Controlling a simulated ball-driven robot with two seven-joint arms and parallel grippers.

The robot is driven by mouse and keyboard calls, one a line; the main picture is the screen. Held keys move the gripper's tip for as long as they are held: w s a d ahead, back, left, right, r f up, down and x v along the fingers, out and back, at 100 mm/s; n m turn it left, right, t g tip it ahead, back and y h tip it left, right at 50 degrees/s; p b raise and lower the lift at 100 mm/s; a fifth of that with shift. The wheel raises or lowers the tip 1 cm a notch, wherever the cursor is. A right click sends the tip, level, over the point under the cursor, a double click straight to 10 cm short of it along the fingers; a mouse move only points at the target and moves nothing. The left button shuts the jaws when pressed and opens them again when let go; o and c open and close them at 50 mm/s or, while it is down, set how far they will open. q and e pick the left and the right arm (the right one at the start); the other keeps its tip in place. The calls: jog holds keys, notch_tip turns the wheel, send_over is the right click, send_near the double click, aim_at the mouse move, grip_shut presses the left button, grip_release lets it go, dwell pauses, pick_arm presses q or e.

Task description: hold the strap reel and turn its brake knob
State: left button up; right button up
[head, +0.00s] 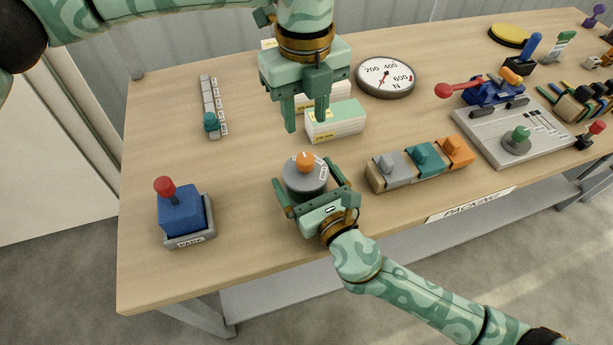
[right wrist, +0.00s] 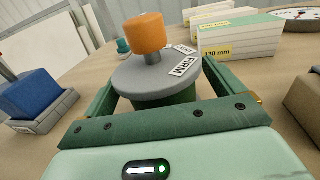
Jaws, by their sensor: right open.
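The strap reel (head: 298,178) is a grey disc on a dark green body, standing upright on the table. Its orange brake knob (head: 305,160) sits on top. In the right wrist view the reel (right wrist: 150,78) and knob (right wrist: 146,34) are close, with a "FIRM" label on the disc. My right gripper (head: 308,178) is open, with a finger on each side of the reel; I cannot tell whether they touch it. My left gripper (head: 306,124) is open and empty, pointing down, above and behind the knob and apart from it.
White-and-green card blocks (head: 336,122) stand behind the reel. A blue block with a red-knobbed lever (head: 183,212) stands at left in a grey holder. Grey, teal and orange blocks (head: 422,160) sit in a tray at right. A dial (head: 386,78) is behind.

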jog(key=c, duration=0.3)
dwell(0.5)
